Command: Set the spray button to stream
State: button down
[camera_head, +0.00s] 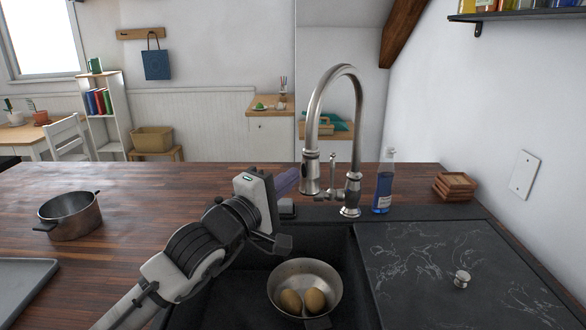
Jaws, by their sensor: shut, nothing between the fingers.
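The steel pull-down faucet (350,188) stands behind the sink, its neck arching up and over to the left. Its spray head (311,175) hangs down at the end of the arch. The spray button is too small to make out on the head. My gripper (286,208) is just left of the spray head and slightly lower. It is shut and empty. The wrist partly hides it, and its fingertips are hard to pick out. I see no clear contact between it and the spray head.
A pan (274,289) with two brown eggs sits in the dark sink (235,300), below the spray head. A blue bottle (383,185) stands right of the faucet. A dark board (415,275) with a knob lies at right. A pot (70,217) stands on the left counter.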

jog(key=shift+x, duration=0.85)
jog(key=shift+w, duration=0.1)
jog(key=shift+w+d+r, duration=0.1)
jog(key=shift+r, duration=0.15)
jog(key=shift+p, duration=0.35)
